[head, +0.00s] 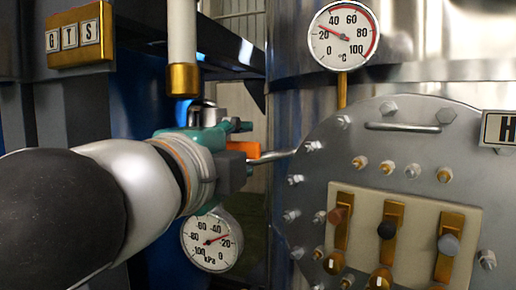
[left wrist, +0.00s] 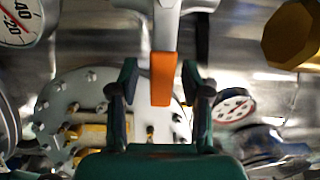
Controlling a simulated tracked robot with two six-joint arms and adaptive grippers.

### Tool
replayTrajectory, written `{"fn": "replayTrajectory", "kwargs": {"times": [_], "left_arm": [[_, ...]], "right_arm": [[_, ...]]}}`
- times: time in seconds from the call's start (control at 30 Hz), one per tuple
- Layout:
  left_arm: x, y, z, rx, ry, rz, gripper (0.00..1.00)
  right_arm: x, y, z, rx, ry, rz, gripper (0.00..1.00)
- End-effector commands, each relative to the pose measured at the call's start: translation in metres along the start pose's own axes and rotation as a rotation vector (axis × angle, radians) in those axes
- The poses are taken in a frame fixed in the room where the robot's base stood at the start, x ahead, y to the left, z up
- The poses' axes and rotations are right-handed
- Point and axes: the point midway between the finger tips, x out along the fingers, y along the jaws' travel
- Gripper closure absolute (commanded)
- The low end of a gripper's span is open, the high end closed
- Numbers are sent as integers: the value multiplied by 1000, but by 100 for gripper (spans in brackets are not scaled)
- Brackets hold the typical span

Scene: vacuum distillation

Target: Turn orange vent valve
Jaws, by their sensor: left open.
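The orange vent valve handle (head: 243,149) shows in the head view just beyond my left gripper (head: 240,142), partly hidden by its fingers. In the left wrist view the handle (left wrist: 163,78) is an upright orange bar on a pale metal valve body (left wrist: 170,25). My left gripper (left wrist: 160,75) is open there, one green finger on each side of the bar. A gap shows on the left; on the right the finger is closer, and I cannot tell whether it touches. My right gripper is not in view.
A round bolted plate (head: 400,140) with a switch panel (head: 398,205) stands right of the gripper in the head view. A temperature gauge (head: 343,36) is above and a kPa gauge (head: 210,240) below. A white pipe with a brass end (head: 183,80) hangs close above the gripper.

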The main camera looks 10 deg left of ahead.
Motion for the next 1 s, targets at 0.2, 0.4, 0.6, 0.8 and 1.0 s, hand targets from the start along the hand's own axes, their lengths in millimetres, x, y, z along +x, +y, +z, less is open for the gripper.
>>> {"fn": "replayTrajectory", "kwargs": {"times": [0.2, 0.4, 0.6, 0.8, 1.0], "left_arm": [[0, 0, -1, 0, 1, 0, 80], [0, 1, -1, 0, 2, 2, 100], [0, 2, -1, 0, 1, 4, 100], [0, 1, 0, -16, -3, 5, 100], [-3, -3, 8, -82, -21, 4, 100]], "right_arm": [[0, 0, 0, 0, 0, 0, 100], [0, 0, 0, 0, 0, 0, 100], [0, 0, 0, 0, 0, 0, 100], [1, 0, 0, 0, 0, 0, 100], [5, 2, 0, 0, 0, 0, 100]]}}
